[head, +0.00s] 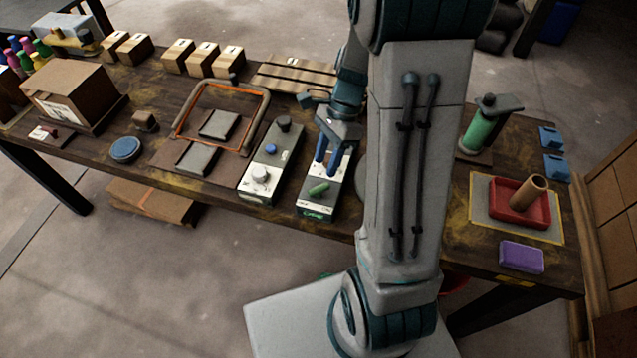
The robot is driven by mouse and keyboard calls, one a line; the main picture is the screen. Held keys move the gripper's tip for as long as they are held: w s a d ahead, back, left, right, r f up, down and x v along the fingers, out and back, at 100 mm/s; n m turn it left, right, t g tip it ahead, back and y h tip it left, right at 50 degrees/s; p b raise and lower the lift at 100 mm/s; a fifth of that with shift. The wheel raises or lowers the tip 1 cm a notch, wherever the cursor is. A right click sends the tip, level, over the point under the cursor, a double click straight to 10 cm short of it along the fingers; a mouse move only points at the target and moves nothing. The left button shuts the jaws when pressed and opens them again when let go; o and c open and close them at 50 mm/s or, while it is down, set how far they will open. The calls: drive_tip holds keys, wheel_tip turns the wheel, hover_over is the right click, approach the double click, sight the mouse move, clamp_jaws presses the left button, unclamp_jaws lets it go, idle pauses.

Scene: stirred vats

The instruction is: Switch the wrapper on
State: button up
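A control box (308,205) with a pale top stands at the front middle of the table. A green switch-like part (319,190) lies on its near half. My gripper (327,166) points down over the far half of this box, behind the green part. Its two blue fingers show a narrow gap and nothing is seen held. I cannot tell whether the fingertips touch the box. A second control box (250,184) to the left has a white knob, a blue button and a dark knob. An orange-edged frame (266,98) with grey plates stands further left. No label shows which thing is the wrapper.
My arm hides the table right of the boxes. A green roll on a stand (478,132), a red tray (496,204) with a brown tube and a purple block (521,257) are at the right. Cartons (70,95) and a blue disc (125,149) are at the left.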

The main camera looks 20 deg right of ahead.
sight(319, 184)
drive_tip(key=x, duration=0.7)
drive_tip(key=shift+f+b, duration=0.15)
drive_tip(key=shift+b, duration=0.15)
clamp_jaws()
